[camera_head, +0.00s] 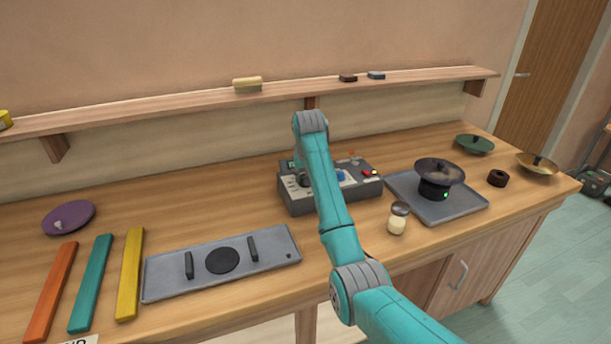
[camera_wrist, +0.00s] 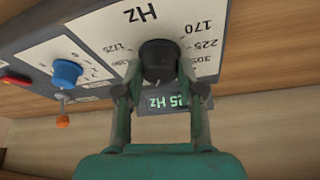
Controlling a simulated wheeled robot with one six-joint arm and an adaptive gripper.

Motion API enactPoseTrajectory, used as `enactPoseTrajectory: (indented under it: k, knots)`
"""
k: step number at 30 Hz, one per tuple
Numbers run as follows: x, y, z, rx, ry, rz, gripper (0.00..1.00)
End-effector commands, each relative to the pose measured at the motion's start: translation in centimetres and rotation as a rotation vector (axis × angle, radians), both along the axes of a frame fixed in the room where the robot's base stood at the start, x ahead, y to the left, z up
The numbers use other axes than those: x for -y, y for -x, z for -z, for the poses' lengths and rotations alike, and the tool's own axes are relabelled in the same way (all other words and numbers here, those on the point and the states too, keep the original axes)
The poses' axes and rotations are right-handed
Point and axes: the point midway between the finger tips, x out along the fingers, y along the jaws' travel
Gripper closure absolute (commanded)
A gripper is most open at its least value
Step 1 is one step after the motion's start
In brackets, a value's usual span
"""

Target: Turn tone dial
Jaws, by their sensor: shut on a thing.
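The tone dial (camera_wrist: 159,57) is a black round knob on a white panel marked Hz, with 170, 225 and 305 printed around it. My gripper (camera_wrist: 160,72) is shut on the dial, one finger on each side of it. A small display (camera_wrist: 165,102) beside the dial shows green digits ending in "25 Hz"; a finger hides part of it. In the head view the grey control box (camera_head: 330,190) stands on the bench, and my arm covers its middle.
On the same box are a blue knob (camera_wrist: 67,72), an orange-tipped lever (camera_wrist: 62,121) and a red button (camera_wrist: 15,79).

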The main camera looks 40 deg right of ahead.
Motion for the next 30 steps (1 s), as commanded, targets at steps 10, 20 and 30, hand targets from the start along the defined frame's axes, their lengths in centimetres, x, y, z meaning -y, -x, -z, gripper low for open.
enactPoseTrajectory:
  k: [10,20,30]
  knots:
    - [0.0,0.0,0.0,0.000,0.000,-0.001,0.38]
    - [-0.1,0.1,-0.6,0.002,0.001,-0.001,0.38]
    - [-1.1,1.8,-5.2,0.002,0.001,-0.001,0.38]
